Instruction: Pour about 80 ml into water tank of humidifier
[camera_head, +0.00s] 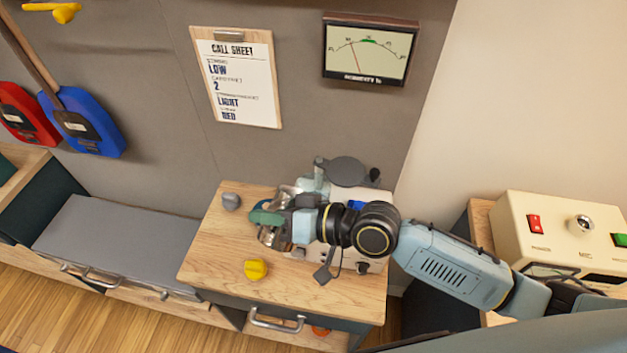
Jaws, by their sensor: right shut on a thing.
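The humidifier (377,200) stands on the wooden cabinet top, a pale boxy unit largely hidden behind my right arm. A dark grey round lid (345,171) shows at its back, and the tank opening cannot be made out. My right gripper (275,217), reaching in from the right, is shut on a shiny metallic or clear jug (268,238) at the humidifier's left side. The jug is partly hidden by the gripper, so its tilt and contents cannot be told. My left gripper is not in view.
A yellow knob-like piece (256,270) and a grey knob-like piece (231,201) lie on the wooden top (213,257). A cream control box (560,230) stands at the right. A call sheet (238,80) and a humidity meter (370,52) hang on the wall.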

